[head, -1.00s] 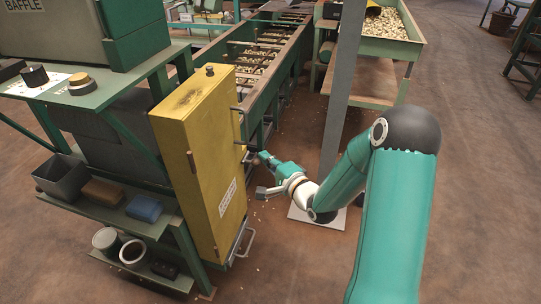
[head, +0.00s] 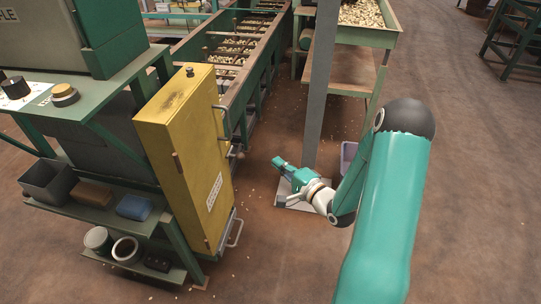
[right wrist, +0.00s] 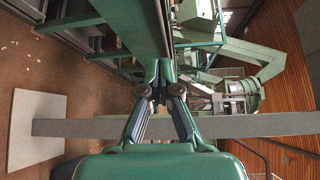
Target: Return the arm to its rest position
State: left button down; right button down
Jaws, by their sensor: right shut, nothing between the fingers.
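My right arm reaches in from the right in the head view. Its gripper (head: 281,167) is shut and empty, in the open space to the right of the yellow cabinet (head: 190,150) and in front of the grey post. The right wrist view shows the two fingers (right wrist: 161,68) closed together with nothing between them. My left gripper is not in view.
A grey post (head: 320,85) stands on a pale base plate close behind my right gripper. A green conveyor (head: 222,88) with nuts runs behind the cabinet. A nut hopper (head: 372,38) stands at the back right. The floor (head: 480,200) at the right is clear.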

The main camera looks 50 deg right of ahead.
jog(key=shift+s+f, duration=0.1)
dwell(0.5)
jog(key=w+a+f+n+g+y, duration=0.3)
jog(key=a+f+n+g+y, duration=0.35)
jog(key=a+f, duration=1.1)
jog(key=s+a+f+n+g, duration=0.35)
jog(key=s+a+n, duration=0.25)
jog(key=a, duration=0.3)
jog(key=s+a+f+n+g, duration=0.2)
jog(key=s+a+n+g, duration=0.4)
jog(key=a, duration=0.3)
notch_tip(320, 180, up, 38)
jog(key=s+p, duration=0.2)
jog(key=p, duration=3.6)
jog(key=shift+a+f+n+y, duration=0.15)
jog(key=shift+a+n+y, duration=0.1)
jog(key=shift+n+y, duration=0.1)
